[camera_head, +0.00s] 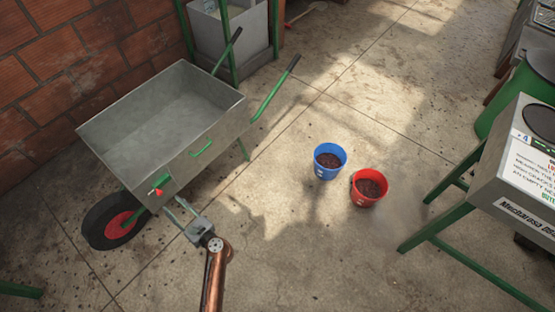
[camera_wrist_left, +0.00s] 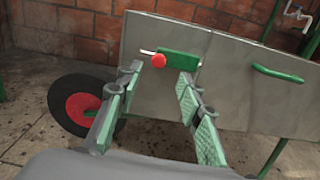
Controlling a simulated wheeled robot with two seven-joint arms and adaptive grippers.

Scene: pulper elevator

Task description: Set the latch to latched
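The latch is a green plate with a red knob (camera_head: 158,192) on the side of the grey wheelbarrow (camera_head: 217,118), near its wheel end. In the left wrist view the latch's red knob (camera_wrist_left: 158,60) sits at the left end of the green plate (camera_wrist_left: 181,59), with a thin metal rod showing to its left. My left gripper (camera_head: 178,210) is just in front of the latch, apart from it. In the left wrist view its green-padded fingers (camera_wrist_left: 158,100) are spread wide with nothing between them. My right gripper is not in view.
The wheelbarrow's black wheel with a red hub (camera_head: 117,222) is left of my gripper. A green handle (camera_head: 201,148) is on the same side panel. A blue bucket (camera_head: 322,172) and a red bucket (camera_head: 361,200) stand on the floor at right. The floor between is clear.

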